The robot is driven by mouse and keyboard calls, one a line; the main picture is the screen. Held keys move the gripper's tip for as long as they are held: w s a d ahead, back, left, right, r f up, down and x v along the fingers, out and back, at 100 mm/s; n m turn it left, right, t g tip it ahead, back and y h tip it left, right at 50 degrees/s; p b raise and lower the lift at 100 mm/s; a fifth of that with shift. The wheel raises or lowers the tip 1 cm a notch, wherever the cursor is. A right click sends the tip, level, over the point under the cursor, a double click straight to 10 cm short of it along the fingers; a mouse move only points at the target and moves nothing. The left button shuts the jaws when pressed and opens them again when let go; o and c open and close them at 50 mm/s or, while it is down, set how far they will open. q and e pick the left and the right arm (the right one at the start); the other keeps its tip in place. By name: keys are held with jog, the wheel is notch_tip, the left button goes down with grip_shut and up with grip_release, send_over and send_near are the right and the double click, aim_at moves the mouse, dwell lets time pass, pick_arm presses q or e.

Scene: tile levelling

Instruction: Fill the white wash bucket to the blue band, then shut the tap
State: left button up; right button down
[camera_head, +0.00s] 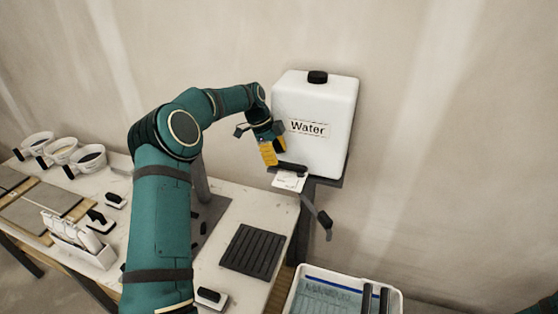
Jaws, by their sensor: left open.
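A white water container (318,115) with a black cap and the label "Water" stands on a dark stand against the wall. A dark lever-like bar (292,167) shows at its lower front, and a grey jointed piece (319,214) hangs below; I cannot tell exactly which part is the tap. My left gripper (273,150), with yellow fingertips, is open beside the container's lower left, close to the bar; contact is unclear. The white wash bucket (393,296) is at the bottom right, cut off by the frame. Its blue band (335,283) shows above bluish, water-like contents. My right gripper is out of view.
A pale worktable (235,207) holds a black ribbed mat (252,251), several white cups (62,151), grey tiles (42,215) and small black-handled blocks. Two dark bars (375,298) stand at the bucket's right side. A white card (288,181) is below the container.

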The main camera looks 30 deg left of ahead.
pick_arm(q)
jog(key=v, duration=0.5)
jog(key=shift+d+r, duration=0.1)
jog(key=shift+r, duration=0.3)
jog(key=shift+s+f, duration=0.1)
